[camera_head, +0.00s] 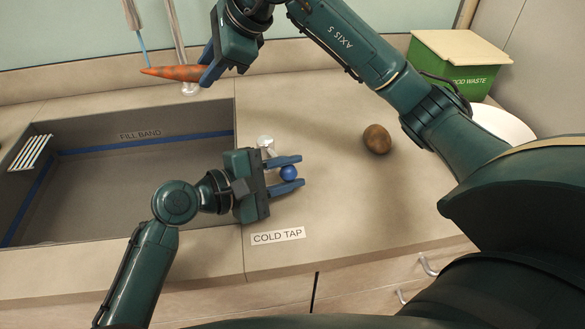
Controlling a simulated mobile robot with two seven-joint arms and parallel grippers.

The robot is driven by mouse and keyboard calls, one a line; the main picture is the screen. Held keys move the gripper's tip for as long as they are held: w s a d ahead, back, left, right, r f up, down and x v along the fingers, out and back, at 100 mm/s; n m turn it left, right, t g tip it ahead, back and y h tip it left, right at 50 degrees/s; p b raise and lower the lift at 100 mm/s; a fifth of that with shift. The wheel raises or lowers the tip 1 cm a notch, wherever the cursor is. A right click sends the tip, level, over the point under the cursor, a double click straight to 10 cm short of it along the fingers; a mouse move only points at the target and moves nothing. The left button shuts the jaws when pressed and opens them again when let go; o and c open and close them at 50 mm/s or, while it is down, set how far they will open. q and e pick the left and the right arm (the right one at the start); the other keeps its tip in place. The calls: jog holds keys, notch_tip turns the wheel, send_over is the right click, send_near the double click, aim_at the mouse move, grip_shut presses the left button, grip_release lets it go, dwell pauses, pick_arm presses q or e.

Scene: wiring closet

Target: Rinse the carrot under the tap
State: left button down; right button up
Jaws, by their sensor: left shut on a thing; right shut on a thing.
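The orange carrot (172,73) is held level above the back of the sink (150,190), its thin tip pointing left. My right gripper (207,68) is shut on its thick end. A thin blue stream (143,48) comes down from a pale spout (131,14) and ends at the carrot near its tip. My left gripper (289,174) is shut on a round blue knob (289,173) on the counter, above the label "COLD TAP" (278,236). The knob's mount is hidden.
A brown potato-like object (377,139) lies on the counter (335,215). A green food waste bin (460,70) with a beige lid and a white plate (508,124) are at the right. A pale post (177,35) stands behind the carrot. A blue band lines the sink.

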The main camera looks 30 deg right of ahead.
pick_arm(q)
jog(key=shift+a+m+g, duration=0.25)
jog(key=shift+m+g, duration=0.05)
jog(key=shift+g, duration=0.1)
jog(key=c, duration=1.1)
grip_release()
jog(key=v, duration=1.2)
